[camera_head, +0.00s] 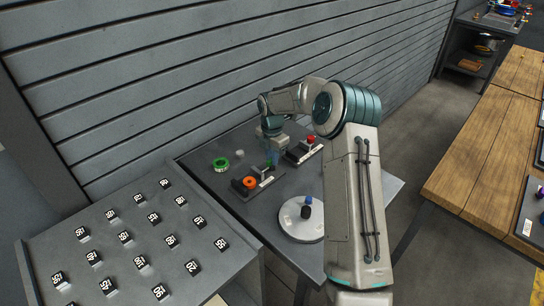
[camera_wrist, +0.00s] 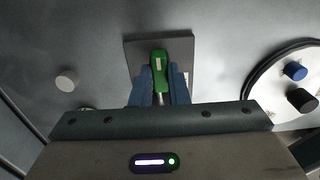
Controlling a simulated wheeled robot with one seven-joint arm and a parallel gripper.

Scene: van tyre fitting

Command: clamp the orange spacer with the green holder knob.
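The orange spacer (camera_head: 249,182) sits on a dark holder base on the grey table in the head view. The green holder knob (camera_head: 268,163) stands on the same base, to its right. In the wrist view the green knob (camera_wrist: 158,72) lies between the blue fingers of my gripper (camera_wrist: 160,80), with no clear gap on either side. My gripper (camera_head: 271,150) comes down over the knob from above in the head view, and the fingers look shut on it. The spacer is hidden in the wrist view.
A second holder with a red knob (camera_head: 310,140) stands just right. A green ring (camera_head: 220,164) and a white cylinder (camera_head: 239,153) lie to the left. A white disc (camera_head: 296,228) with blue and dark pegs is in front. Several numbered blocks cover the left panel (camera_head: 205,285).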

